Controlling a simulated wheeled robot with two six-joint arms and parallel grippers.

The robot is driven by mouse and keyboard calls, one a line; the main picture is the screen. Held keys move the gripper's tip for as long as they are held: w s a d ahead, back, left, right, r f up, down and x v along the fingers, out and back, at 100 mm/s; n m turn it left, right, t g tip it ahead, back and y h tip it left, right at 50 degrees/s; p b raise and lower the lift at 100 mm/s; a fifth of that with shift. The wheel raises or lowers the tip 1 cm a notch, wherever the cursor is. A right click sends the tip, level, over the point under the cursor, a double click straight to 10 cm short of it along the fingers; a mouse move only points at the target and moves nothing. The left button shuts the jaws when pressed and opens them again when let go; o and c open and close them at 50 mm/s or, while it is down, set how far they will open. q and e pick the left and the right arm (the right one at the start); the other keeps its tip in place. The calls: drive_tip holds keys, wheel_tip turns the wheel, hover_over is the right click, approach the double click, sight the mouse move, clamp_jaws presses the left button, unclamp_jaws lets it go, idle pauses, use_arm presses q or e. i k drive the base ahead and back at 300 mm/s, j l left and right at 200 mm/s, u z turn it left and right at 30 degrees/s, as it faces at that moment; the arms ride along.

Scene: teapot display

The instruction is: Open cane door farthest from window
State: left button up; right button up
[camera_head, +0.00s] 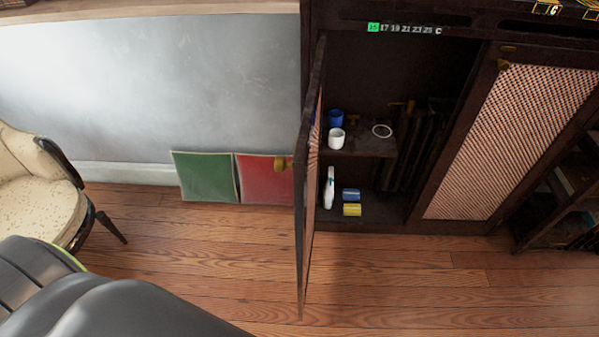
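The dark cabinet has one cane door (309,170) standing wide open on its left side. I see it nearly edge-on, jutting out over the floor, with its brass knob (281,162) on the left face. The other cane door (515,140), with a woven panel in a dark frame, is on the right and looks shut. Its knob (503,64) is at its upper left. No window is in view, so I cannot tell which door is farther from it. Neither of my grippers is in view.
A white bottle (329,188) stands below. A cream chair (38,185) is at left. Green (205,177) and red (262,180) panels lean on the wall.

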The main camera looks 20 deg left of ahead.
sight(524, 103)
drive_tip(key=k+j, duration=0.15)
drive_tip(key=k+j+u, duration=0.1)
drive_tip(key=j, duration=0.3)
drive_tip(key=k+j, duration=0.2)
drive_tip(key=i+l, duration=0.15)
drive_tip(key=l, duration=0.2)
drive_tip(key=i+l, duration=0.15)
drive_tip(key=l, duration=0.15)
drive_tip(key=i+l, duration=0.15)
drive_tip(key=l, duration=0.2)
drive_tip(key=i+l, duration=0.15)
drive_tip(key=l, duration=0.15)
drive_tip(key=i+l, duration=0.1)
drive_tip(key=l, duration=0.25)
drive_tip(key=i+l+u, duration=0.1)
drive_tip(key=l, duration=0.25)
drive_tip(key=i, duration=0.05)
